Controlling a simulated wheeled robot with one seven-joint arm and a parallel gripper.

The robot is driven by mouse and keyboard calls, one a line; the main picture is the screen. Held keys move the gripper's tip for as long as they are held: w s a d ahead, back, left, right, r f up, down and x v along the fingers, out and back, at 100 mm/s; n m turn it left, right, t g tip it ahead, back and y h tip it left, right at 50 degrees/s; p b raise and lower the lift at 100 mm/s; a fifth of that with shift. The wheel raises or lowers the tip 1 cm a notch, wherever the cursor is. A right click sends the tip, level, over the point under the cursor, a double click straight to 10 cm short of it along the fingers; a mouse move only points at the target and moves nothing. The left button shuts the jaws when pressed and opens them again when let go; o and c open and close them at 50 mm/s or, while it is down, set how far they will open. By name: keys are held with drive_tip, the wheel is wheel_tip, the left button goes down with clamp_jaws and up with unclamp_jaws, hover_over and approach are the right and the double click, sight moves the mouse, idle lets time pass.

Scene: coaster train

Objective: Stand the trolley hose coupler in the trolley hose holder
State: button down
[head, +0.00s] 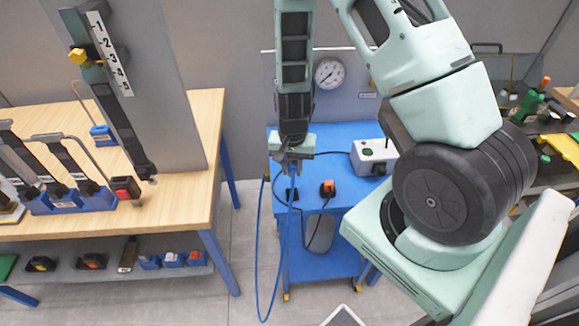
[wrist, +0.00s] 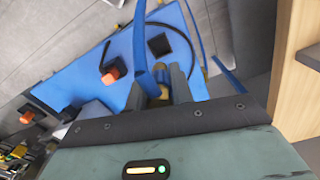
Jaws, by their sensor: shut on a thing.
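My gripper (head: 292,170) points down above the left part of the blue trolley. In the wrist view my gripper (wrist: 164,85) is shut on the hose coupler (wrist: 163,93), a small brass-coloured piece between the fingers. A blue hose (wrist: 141,48) runs from it; in the head view the hose (head: 259,250) hangs in a long loop beside the trolley. A small black square block (wrist: 159,45), seemingly the hose holder, is on the trolley top just beyond the fingers. In the head view the block (head: 292,194) is partly hidden behind the gripper and hose. The coupler appears apart from it.
An orange-and-black piece (head: 328,188) stands on the trolley top (head: 340,133) right of the block. A grey box (head: 374,156) with a black cable is farther right. A gauge panel (head: 328,73) rises at the back. A wooden bench (head: 205,125) stands left.

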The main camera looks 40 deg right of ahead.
drive_tip(key=shift+f, duration=0.1)
drive_tip(key=shift+f+b, duration=2.45)
drive_tip(key=shift+f, duration=0.4)
drive_tip(key=shift+f+b, duration=0.95)
drive_tip(key=shift+f, duration=0.15)
drive_tip(key=c, duration=1.1)
unclamp_jaws()
drive_tip(key=shift+c, duration=0.2)
drive_tip(key=shift+r, duration=0.1)
wheel_tip(320, 180, up, 17)
drive_tip(key=shift+r, duration=0.15)
